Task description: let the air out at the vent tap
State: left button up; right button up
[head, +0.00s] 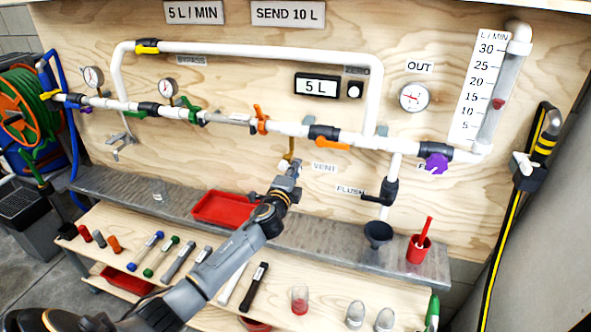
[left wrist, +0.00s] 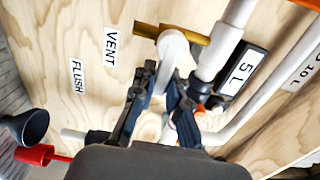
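The vent tap (head: 291,150) hangs below the main white pipe, beside the VENT label. My left gripper (head: 287,180) reaches up to the tap from below. In the left wrist view its dark fingers (left wrist: 163,82) lie close on both sides of the white part under the lever and appear shut on it. The fingertips partly hide this part. My right gripper is not in view.
A red tray (head: 222,208), a dark funnel (head: 378,233) and a red cup (head: 419,250) stand on the grey shelf. The black flush valve (head: 387,192) is right of the tap. Loose tools and cups lie on the bench (head: 330,285) below.

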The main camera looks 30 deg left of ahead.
pick_arm(q)
jog(key=o, duration=0.4)
jog(key=v, duration=1.2)
jog(key=shift+d, duration=0.1)
